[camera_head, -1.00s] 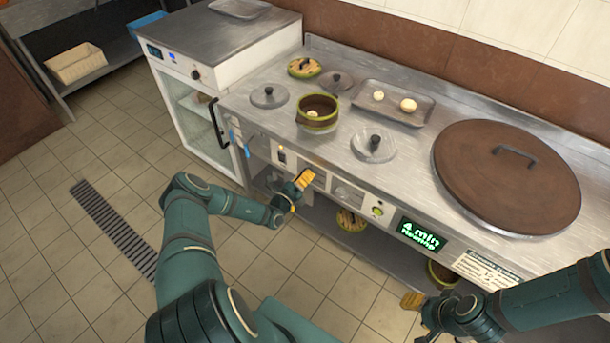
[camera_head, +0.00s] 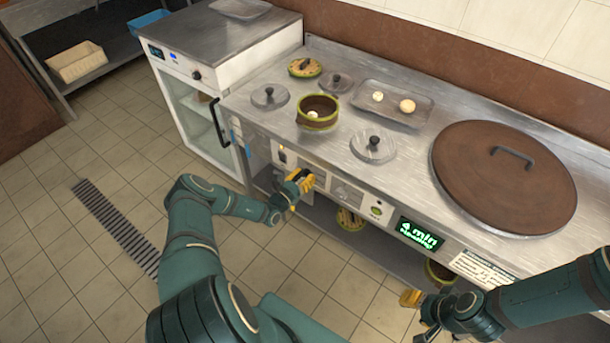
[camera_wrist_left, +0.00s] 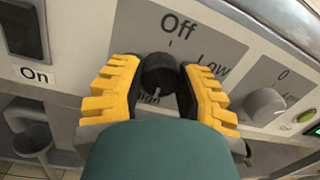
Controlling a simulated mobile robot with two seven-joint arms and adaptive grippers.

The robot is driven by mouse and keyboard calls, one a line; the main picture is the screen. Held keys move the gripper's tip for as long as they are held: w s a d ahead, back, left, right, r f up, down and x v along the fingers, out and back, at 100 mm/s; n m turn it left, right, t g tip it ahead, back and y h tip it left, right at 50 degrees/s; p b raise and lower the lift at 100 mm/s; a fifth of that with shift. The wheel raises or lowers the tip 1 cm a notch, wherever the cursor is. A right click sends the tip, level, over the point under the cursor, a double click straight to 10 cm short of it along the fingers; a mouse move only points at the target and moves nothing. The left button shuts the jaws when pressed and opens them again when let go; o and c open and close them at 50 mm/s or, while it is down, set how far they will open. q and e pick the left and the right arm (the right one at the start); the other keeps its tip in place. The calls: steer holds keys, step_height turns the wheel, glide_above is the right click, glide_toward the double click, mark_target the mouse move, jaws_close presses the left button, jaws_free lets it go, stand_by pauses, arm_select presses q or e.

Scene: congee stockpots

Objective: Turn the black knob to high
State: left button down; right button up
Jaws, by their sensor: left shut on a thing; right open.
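The black knob (camera_wrist_left: 159,74) sits on a grey dial plate marked Off at the top and Low at the right. A pale mark on the knob's lower side points down, toward lettering partly hidden by my wrist. My left gripper (camera_head: 302,180) is at the front panel of the counter, its yellow fingers shut on the knob from both sides, as the left wrist view shows. In the head view the gripper hides the knob. My right gripper (camera_head: 412,298) is open and empty, low in front of the counter.
A dark switch (camera_wrist_left: 22,28) labelled On is left of the dial; a grey knob (camera_wrist_left: 265,105) is right of it. A green-lit display (camera_head: 420,235) reads 4 min. Lids, a small pot (camera_head: 317,112) and a large brown lid (camera_head: 505,178) are on the counter.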

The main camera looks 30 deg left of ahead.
stand_by(0.3)
arm_select(q)
steer(key=c, duration=0.5)
jaws_free()
steer(key=s, duration=0.4)
steer(key=s+a, duration=0.1)
steer(key=s, duration=0.3)
steer(key=s+f, duration=0.1)
steer(key=s, duration=0.3)
steer(key=shift+a, duration=0.2)
steer(key=shift+w, duration=0.1)
